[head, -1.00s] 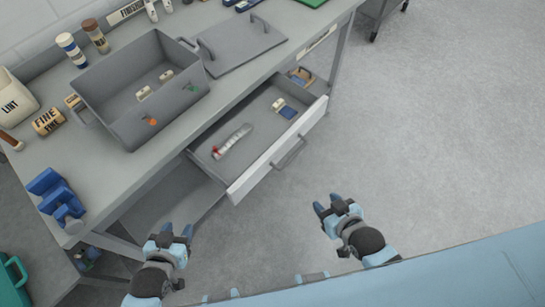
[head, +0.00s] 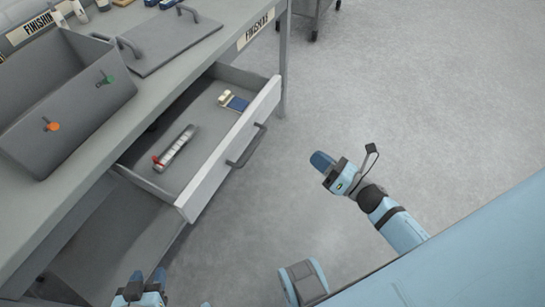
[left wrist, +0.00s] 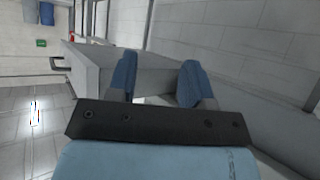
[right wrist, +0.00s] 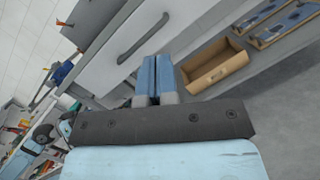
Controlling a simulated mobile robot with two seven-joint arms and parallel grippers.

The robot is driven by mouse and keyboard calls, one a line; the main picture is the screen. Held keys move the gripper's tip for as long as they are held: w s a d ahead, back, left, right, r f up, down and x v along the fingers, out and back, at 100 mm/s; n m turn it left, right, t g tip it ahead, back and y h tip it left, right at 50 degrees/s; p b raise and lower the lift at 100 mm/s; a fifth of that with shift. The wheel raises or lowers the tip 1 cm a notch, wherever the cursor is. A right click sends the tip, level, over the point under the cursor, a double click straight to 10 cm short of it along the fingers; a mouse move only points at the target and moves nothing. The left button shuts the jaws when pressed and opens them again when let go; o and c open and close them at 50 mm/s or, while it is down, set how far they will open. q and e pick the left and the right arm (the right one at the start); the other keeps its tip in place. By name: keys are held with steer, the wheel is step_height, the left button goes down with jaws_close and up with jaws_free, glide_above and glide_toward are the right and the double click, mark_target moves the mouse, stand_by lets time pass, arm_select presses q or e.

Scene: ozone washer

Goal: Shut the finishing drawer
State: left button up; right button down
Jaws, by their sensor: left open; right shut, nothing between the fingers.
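The finishing drawer (head: 232,150) is pulled out from under the bench, with its pale front and grey bar handle (head: 247,147) facing my side. Inside lie a silver tool with a red end (head: 176,148) and a blue-and-cream item (head: 234,102). My right gripper (head: 322,160) is shut and empty, apart from the drawer front and to its right. The right wrist view shows its closed fingers (right wrist: 157,72) below a grey front with a bar handle (right wrist: 143,38). My left gripper (head: 140,281) is open and empty at the bottom edge, also in the left wrist view (left wrist: 158,78).
The bench (head: 205,52) carries a grey bin (head: 70,110) with orange and green tabs and a flat grey lid (head: 160,40). A bench leg (head: 284,80) stands beyond the drawer. The floor (head: 430,100) to the right is clear.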

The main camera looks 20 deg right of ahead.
arm_select(q)
steer(key=shift+d+f, duration=0.1)
steer(key=shift+f, duration=0.9)
arm_select(e)
steer(key=w+a+n+g+y, duration=0.1)
steer(key=w+a+n+y, duration=0.2)
steer(key=w+a+n, duration=0.5)
steer(key=shift+w+g, duration=0.3)
steer(key=shift+w, duration=1.1)
arm_select(q)
steer(key=shift+b, duration=0.3)
